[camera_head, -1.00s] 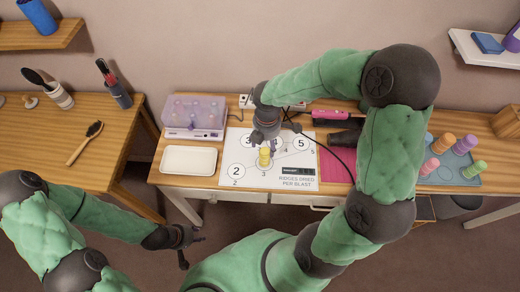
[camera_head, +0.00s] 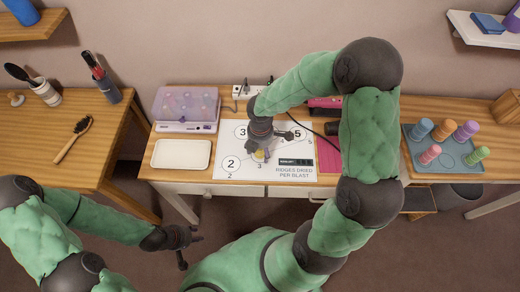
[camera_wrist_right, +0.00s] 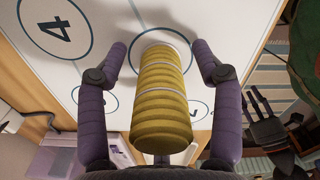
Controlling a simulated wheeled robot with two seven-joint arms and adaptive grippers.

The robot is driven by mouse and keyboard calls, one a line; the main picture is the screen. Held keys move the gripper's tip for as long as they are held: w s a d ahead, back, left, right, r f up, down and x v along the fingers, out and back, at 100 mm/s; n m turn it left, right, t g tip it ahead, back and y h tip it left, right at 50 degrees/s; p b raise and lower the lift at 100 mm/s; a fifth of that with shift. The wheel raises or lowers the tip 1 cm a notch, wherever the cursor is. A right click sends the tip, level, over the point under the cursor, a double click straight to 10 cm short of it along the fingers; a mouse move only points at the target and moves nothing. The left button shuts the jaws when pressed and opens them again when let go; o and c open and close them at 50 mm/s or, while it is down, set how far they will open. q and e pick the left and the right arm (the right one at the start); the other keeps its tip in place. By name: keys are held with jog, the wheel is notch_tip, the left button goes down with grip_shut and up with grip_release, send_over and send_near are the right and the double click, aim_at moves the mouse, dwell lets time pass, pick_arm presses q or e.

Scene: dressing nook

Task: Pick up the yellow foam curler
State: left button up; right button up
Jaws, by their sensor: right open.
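The yellow foam curler (camera_wrist_right: 160,100) stands upright on a printed circle of the white numbered sheet (camera_head: 225,178). In the head view only a bit of the curler (camera_head: 260,156) shows beneath my right gripper (camera_head: 262,146). In the right wrist view my right gripper (camera_wrist_right: 160,60) is open, with one purple finger on each side of the curler. A gap shows on both sides, so the fingers do not appear to touch it. My left gripper (camera_head: 191,250) is empty, its fingers spread, in front of the table's front edge.
A white tray (camera_head: 181,154) and a lilac case (camera_head: 187,106) lie left of the sheet. A pink mat (camera_head: 328,158) and a dark cable lie right of it. Several other curlers stand on a blue-grey tray (camera_head: 455,158) farther right. A brush (camera_head: 74,138) lies on the left table.

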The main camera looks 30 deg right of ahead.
jog(key=c, duration=1.2)
jog(key=shift+o, duration=0.2)
jog(key=shift+r, duration=0.15)
